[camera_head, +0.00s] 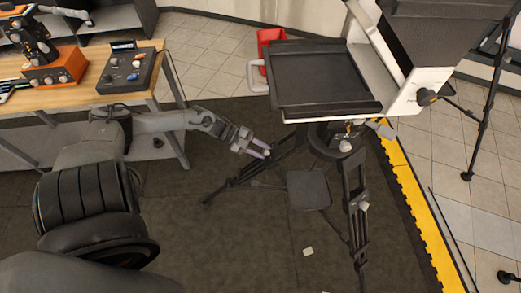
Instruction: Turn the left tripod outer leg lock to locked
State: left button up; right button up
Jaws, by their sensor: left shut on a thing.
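My left gripper (258,149) reaches in from the left on its grey arm. Its jaws are shut at the upper part of the tripod's left outer leg, on what seems to be the leg lock. The lock is mostly hidden between the fingers, so I cannot tell which way it is turned. The black tripod (325,150) stands with its legs spread under a large head unit. Its left leg (232,184) slants down to the left. Another leg (355,215) in front carries a pale knob (363,205). My right gripper is not in view.
A black tray (318,80) and white-framed unit overhang the tripod. A small dark platform (308,190) sits between the legs. A wooden bench (150,85) with a control box (127,72) stands at left. A red bin (268,38) is behind.

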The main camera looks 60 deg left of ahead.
pick_arm(q)
jog(key=m+g, duration=0.1)
jog(key=m, duration=0.4)
jog(key=shift+m, duration=0.3)
dwell(0.4)
jog(key=o, duration=1)
jog(key=shift+o, duration=0.2)
jog(key=shift+a+r, duration=0.1)
jog(key=p+v, duration=0.4)
jog(key=v, duration=0.6)
jog(key=shift+s+a+r, duration=0.2)
